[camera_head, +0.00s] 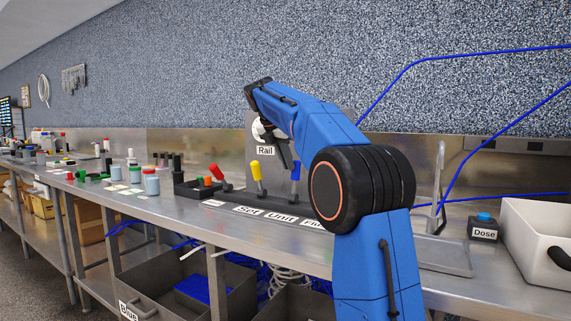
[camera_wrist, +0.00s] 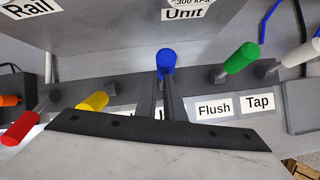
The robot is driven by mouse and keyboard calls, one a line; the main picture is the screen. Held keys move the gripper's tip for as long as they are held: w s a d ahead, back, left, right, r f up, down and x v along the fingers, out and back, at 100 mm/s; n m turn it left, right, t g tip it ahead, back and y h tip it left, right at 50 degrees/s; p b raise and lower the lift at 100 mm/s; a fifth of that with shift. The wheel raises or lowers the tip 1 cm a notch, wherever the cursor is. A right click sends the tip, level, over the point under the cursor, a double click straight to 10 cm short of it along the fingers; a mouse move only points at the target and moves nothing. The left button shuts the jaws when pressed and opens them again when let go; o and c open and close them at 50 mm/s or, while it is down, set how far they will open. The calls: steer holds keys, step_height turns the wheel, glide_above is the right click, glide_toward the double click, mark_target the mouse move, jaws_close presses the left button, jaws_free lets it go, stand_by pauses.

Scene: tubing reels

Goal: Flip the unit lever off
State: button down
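The blue-handled lever (camera_head: 295,170) stands on a dark strip on the bench. It lines up with the small "Unit" label (camera_head: 281,217). In the wrist view its blue knob (camera_wrist: 167,60) shows just beyond my fingertips, and its stem is hidden. My gripper (camera_head: 288,159) is beside the blue lever, fingers pointing at it. In the wrist view my gripper's two fingers (camera_wrist: 163,84) are close together with nothing seen held between them. I cannot tell whether they touch the lever. The Unit label is mostly hidden behind my gripper in the wrist view.
The yellow lever (camera_wrist: 92,101) and red lever (camera_wrist: 20,128) stand left of the blue one. The green lever (camera_wrist: 243,57) and a white lever (camera_wrist: 301,53) stand to its right. An upright grey panel (camera_wrist: 110,30) rises behind. A Dose button box (camera_head: 484,229) sits farther right.

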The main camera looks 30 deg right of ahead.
steer(key=shift+w+d+r, duration=0.1)
steer(key=shift+d+r, duration=0.15)
steer(key=shift+d, duration=0.4)
steer(key=shift+a, duration=0.1)
steer(key=w+v, duration=0.1)
steer(key=v, duration=1)
steer(key=shift+w+r, duration=0.3)
steer(key=shift+r, duration=0.1)
steer(key=shift+a, duration=0.15)
